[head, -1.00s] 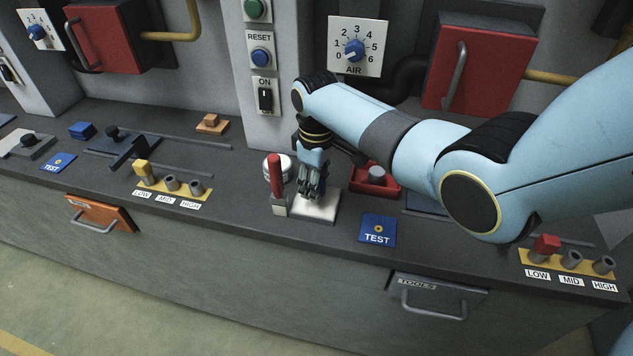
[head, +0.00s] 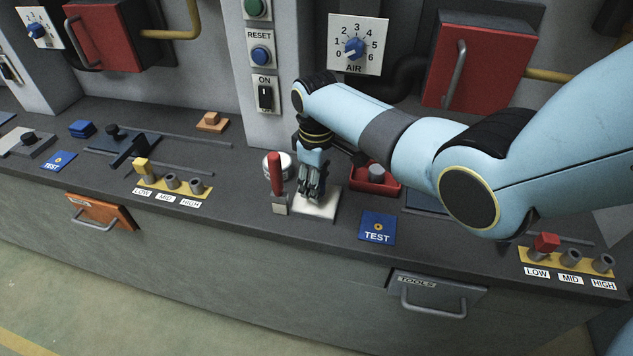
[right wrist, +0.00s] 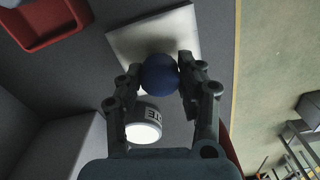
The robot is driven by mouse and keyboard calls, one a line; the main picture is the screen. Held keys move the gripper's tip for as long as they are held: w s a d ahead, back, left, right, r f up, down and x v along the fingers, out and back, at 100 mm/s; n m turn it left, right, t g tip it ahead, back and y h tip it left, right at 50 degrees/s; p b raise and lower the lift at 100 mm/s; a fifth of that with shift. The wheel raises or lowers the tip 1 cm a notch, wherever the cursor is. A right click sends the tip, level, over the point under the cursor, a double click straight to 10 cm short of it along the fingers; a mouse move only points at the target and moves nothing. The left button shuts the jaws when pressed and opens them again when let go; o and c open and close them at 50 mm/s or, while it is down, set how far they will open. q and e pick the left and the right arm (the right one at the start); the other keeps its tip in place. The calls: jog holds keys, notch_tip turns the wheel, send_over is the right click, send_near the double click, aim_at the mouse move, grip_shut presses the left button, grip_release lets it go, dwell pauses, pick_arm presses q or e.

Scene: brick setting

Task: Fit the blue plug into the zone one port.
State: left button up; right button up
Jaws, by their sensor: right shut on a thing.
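My right gripper (head: 311,194) points down over a pale square plate (head: 325,211) on the bench. It is shut on a blue ball-shaped thing (right wrist: 160,74), which shows between the fingertips in the right wrist view, over the pale plate (right wrist: 128,40). Whether this is the blue plug, and whether it is fixed to the plate, I cannot tell. A blue block (head: 82,129) lies at the far left of the bench. I cannot make out a port marked zone one. My left gripper is not in view.
A red-handled lever (head: 275,175) stands close left of the gripper, with a round white-topped thing (head: 268,162) behind it. A red tray (head: 372,188) is to the right. A blue TEST plate (head: 377,229) lies near the front edge.

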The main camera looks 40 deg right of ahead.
jog(key=shift+f+b, duration=0.75)
jog(key=shift+f, duration=0.3)
jog(key=o, duration=1.6)
notch_tip(320, 180, up, 4)
jog(key=p, duration=0.3)
jog(key=shift+f+p, duration=0.1)
jog(key=shift+p, duration=0.3)
jog(key=shift+r+p, duration=0.6)
jog(key=shift+r, duration=0.55)
